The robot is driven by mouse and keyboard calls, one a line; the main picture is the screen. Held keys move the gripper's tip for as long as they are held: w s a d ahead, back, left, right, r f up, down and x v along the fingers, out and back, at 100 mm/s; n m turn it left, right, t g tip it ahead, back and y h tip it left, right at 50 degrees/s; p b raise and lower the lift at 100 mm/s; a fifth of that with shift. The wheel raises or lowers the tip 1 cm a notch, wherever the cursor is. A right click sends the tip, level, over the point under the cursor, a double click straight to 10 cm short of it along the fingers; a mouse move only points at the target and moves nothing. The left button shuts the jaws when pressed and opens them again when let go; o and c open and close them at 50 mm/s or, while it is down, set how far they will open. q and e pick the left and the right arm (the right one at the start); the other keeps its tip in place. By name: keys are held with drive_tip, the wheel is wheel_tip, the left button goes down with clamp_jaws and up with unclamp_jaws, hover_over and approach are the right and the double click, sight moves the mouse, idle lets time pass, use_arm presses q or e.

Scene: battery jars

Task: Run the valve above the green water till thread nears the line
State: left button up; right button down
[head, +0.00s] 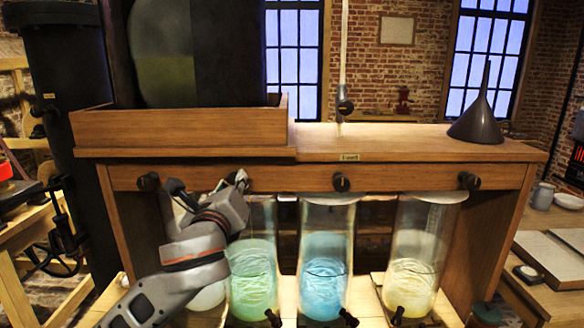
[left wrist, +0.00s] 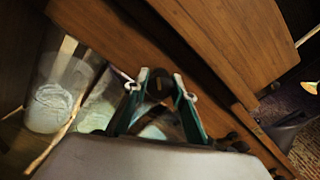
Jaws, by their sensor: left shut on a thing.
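The green-water jar (head: 252,280) stands under the wooden rail (head: 405,179), its upper left side hidden by my left arm. A thin dark line crosses its front; I cannot make out a thread in it. My left gripper (head: 240,181) is at the rail above this jar, shut on the valve there. In the left wrist view the gripper's fingers (left wrist: 160,82) stand on either side of the dark valve knob (left wrist: 159,91). The valve is mostly hidden in the head view, so its turn cannot be read. My right gripper is not in view.
Other black valves sit on the rail, at left (head: 148,182), middle (head: 341,182) and right (head: 469,181). The blue jar (head: 325,260) and the yellowish jar (head: 412,265) stand to the right. A pale jar is partly behind my arm. A dark funnel (head: 478,120) stands on top.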

use_arm(q)
drive_tip(key=m, duration=0.5)
drive_tip(key=shift+m, duration=1)
drive_tip(key=m, duration=0.3)
drive_tip(key=shift+m, duration=0.3)
drive_tip(key=o, duration=1.3)
